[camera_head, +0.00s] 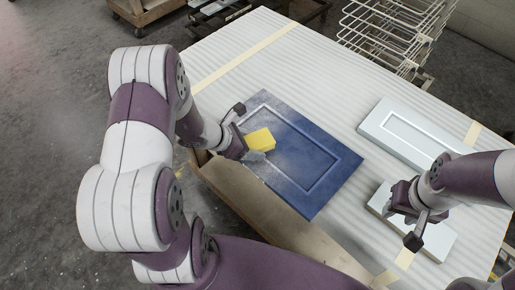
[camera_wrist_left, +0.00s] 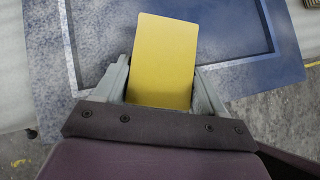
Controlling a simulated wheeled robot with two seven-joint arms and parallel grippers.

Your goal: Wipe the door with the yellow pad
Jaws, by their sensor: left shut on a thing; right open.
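A blue panelled door (camera_head: 305,167) lies flat on the padded cart, with whitish dust over parts of its surface. My left gripper (camera_head: 250,145) is shut on the yellow pad (camera_head: 260,140) over the door's left part. In the left wrist view the yellow pad (camera_wrist_left: 163,58) sticks out between the fingers above the blue door (camera_wrist_left: 95,45), whose dusty face shows on both sides; I cannot tell whether the pad touches it. My right gripper (camera_head: 415,225) is open and empty over a small white panel (camera_head: 438,238) at the right.
A white panelled door (camera_head: 405,130) lies right of the blue one on the ribbed padding (camera_head: 300,70) of the cart. Strips of tape cross the padding. A white wire rack (camera_head: 400,30) stands behind. The padding behind the blue door is clear.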

